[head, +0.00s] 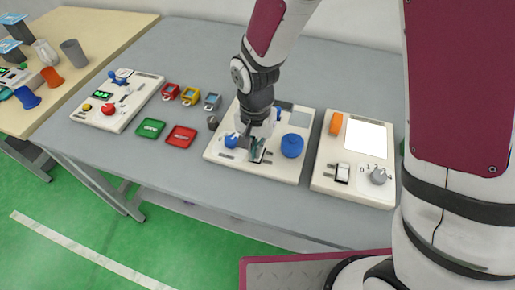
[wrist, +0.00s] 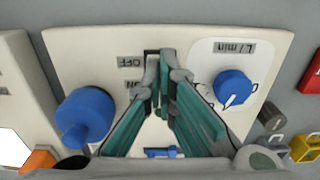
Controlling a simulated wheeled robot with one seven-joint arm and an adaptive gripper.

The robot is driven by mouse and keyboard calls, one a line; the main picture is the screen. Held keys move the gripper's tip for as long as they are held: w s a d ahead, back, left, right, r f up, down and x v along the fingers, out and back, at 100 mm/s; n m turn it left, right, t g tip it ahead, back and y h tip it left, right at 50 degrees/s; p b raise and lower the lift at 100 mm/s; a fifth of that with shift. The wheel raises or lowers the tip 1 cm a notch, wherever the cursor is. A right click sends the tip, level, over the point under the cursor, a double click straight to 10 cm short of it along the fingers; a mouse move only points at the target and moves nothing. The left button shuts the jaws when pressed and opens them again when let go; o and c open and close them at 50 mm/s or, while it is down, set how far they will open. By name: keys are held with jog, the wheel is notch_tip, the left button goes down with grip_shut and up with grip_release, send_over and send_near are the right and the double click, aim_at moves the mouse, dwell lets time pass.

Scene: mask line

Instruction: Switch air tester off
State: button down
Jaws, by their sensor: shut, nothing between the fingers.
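The air tester (head: 222,146) is a cream panel in the middle of the grey table. It carries a large blue knob (head: 292,146) and a smaller blue dial (head: 231,141). In the wrist view the small dial (wrist: 232,88) sits under an L/min label, and the large knob (wrist: 84,116) is at the left. OFF (wrist: 130,62) and ON labels lie between them. My gripper (head: 257,155) points down over the panel, shut and empty. In the wrist view its teal fingertips (wrist: 165,62) meet beside the labels. They mostly hide the switch, so its position and any contact are unclear.
A second panel (head: 327,184) with a white screen and a rocker switch stands close on the right. Another panel (head: 103,121) is at the left. Green (head: 151,128) and red (head: 181,136) trays and several small coloured blocks lie between. The table's back left is clear.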

jog(key=shift+r, duration=0.1)
jog(key=shift+r+p, duration=2.25)
jog(key=shift+r, duration=1.2)
jog(key=s+d+r+n+t, duration=0.15)
jog(key=s+d+r, duration=0.25)
jog(key=d+r, duration=0.5)
jog(key=s+d+r+n+t, duration=0.15)
jog(key=s+d+r, duration=0.4)
jog(key=r, duration=0.65)
jog(key=s+d+r+n+t, duration=0.1)
jog(key=s+d+r+t, duration=0.1)
jog(key=s, duration=0.5)
jog(key=shift+s+d+r, duration=0.35)
jog(key=shift+d+r, duration=0.35)
jog(key=shift+d, duration=0.2)
